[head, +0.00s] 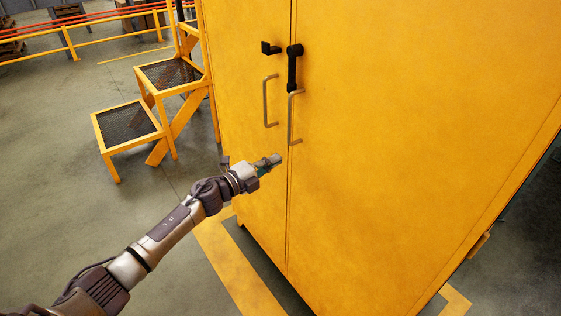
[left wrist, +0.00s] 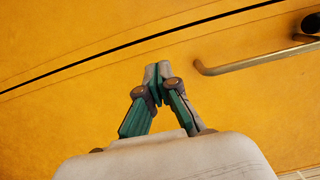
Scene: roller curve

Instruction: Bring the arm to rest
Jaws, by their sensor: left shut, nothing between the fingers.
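My left arm reaches in from the lower left in the head view. Its gripper (head: 268,164) is in front of the yellow cabinet (head: 400,150), near the seam between the doors and below the handles. In the left wrist view the gripper's fingertips (left wrist: 158,76) are together with nothing between them. A metal door handle (left wrist: 255,62) shows to their right, apart from them. The right gripper is not in view.
The cabinet has two metal handles, left (head: 267,102) and right (head: 292,118), and a black latch (head: 294,68). Its doors look closed. Yellow steps (head: 128,128) stand to the left. The grey floor (head: 60,190) at the left is clear. Yellow railings (head: 110,20) run behind.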

